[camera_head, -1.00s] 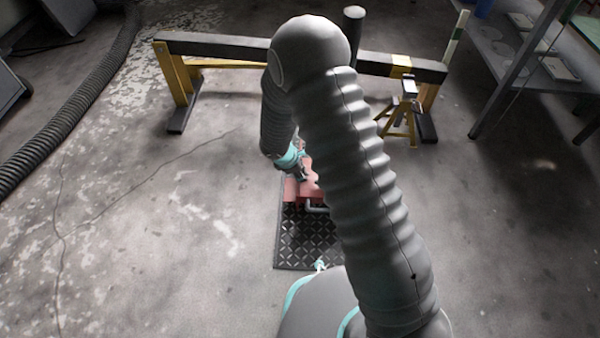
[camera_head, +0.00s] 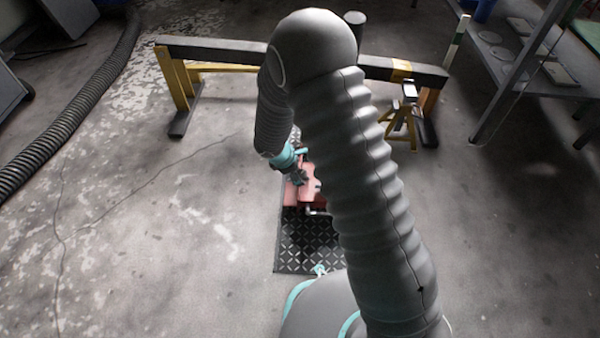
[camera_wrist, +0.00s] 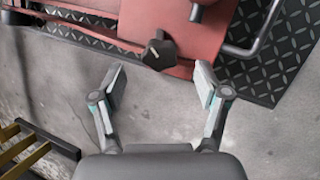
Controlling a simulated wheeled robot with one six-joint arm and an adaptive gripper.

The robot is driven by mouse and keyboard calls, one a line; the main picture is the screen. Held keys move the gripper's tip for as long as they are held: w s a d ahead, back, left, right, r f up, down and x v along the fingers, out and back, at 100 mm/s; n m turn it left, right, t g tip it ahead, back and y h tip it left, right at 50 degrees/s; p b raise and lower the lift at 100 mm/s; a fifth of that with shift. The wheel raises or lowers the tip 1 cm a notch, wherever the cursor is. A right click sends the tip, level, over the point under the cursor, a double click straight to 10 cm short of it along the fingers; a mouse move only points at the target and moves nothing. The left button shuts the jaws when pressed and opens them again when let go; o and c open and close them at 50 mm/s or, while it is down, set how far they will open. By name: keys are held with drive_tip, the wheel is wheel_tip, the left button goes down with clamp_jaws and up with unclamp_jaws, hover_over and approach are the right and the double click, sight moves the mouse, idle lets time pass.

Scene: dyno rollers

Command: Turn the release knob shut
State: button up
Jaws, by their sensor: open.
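The release knob (camera_wrist: 158,50) is a small dark knob with a pale mark on its face. It sits at the edge of a red jack (camera_wrist: 182,22), which also shows on the mat in the head view (camera_head: 303,190). My gripper (camera_wrist: 160,78) is open, its two fingers spread on either side of the knob's line. The knob is beyond the fingertips and roughly centred between them; I cannot tell whether either finger touches it. In the head view my gripper (camera_head: 297,178) is over the red jack, and the knob cannot be made out.
The jack stands on a black diamond-plate mat (camera_head: 300,255). A beam on yellow legs (camera_head: 225,48) stands behind, with a yellow stand (camera_head: 402,125) at its right.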

drive_tip(key=v, duration=0.8)
idle(0.4)
drive_tip(key=s+d+r+m+g, duration=0.2)
drive_tip(key=s+d+r+m, duration=0.15)
drive_tip(key=s+m, duration=0.3)
drive_tip(key=s+d+r+m+t+y+p, duration=0.1)
drive_tip(key=s+d+r+m+p, duration=0.2)
drive_tip(key=r, duration=0.8)
drive_tip(key=s+d+r+m+t+y+p, duration=0.1)
drive_tip(key=s+d+r+m+p, duration=0.2)
drive_tip(key=r, duration=0.9)
drive_tip(key=s+d+r+m+t+y+p, duration=0.1)
drive_tip(key=s+d+r+m+t+p, duration=0.1)
drive_tip(key=s+d+r+m, duration=0.6)
drive_tip(key=s+d+r+p, duration=0.1)
drive_tip(key=s+d+r, duration=0.1)
drive_tip(key=s+r, duration=0.1)
drive_tip(key=shift+s+d+r, duration=0.3)
drive_tip(key=shift+s+r, duration=0.1)
drive_tip(key=shift+r, duration=0.15)
